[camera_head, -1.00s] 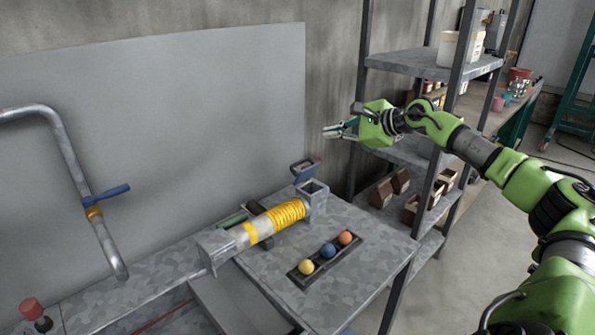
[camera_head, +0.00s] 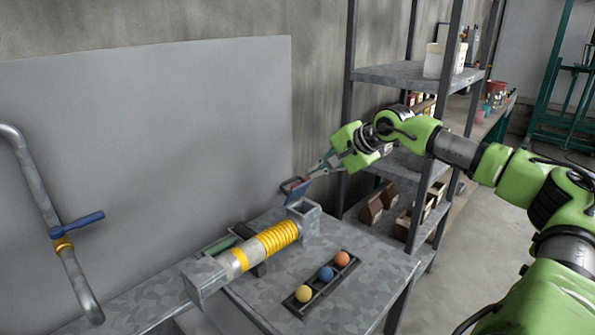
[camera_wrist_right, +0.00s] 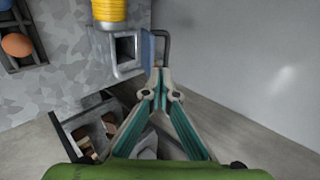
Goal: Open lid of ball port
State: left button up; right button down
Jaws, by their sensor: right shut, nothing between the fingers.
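The ball port (camera_head: 309,219) is the square metal box at the right end of the yellow-coiled cylinder (camera_head: 265,246). Its blue lid (camera_head: 296,188) stands raised above the box. In the right wrist view the port's square opening (camera_wrist_right: 125,48) is uncovered, with the lid (camera_wrist_right: 147,48) edge-on beside it. My left gripper is not in view.
A dark tray (camera_head: 322,284) holds a yellow, a blue and an orange ball on the metal table (camera_head: 366,291). A shelf rack (camera_head: 402,77) stands behind my right arm. A pipe with a blue-handled valve (camera_head: 80,224) is at left.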

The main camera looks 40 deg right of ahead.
aim_at(291, 181)
jog(key=p+x, duration=0.1)
jog(key=x, duration=0.1)
jog(key=p+x, duration=0.2)
jog(key=x, duration=0.1)
jog(key=p+x, duration=0.1)
jog(key=x, duration=0.1)
jog(key=shift+w+a+r+p, duration=0.1)
jog(key=shift+w+r+p, duration=0.15)
jog(key=shift+w+p, duration=0.2)
jog(key=shift+w+f, duration=0.45)
jog(key=w+r+g+p, duration=0.1)
jog(key=p, duration=0.4)
jog(key=shift+w+g, duration=0.25)
jog(key=shift+g, duration=0.05)
jog(key=shift+w+a+f+g+p, duration=0.15)
jog(key=shift+w+f+g+p, duration=0.2)
jog(key=shift+w+g+p, duration=0.2)
jog(key=shift+w+f+b, duration=0.15)
jog(key=shift+w+b, duration=0.1)
jog(key=shift+b, duration=0.15)
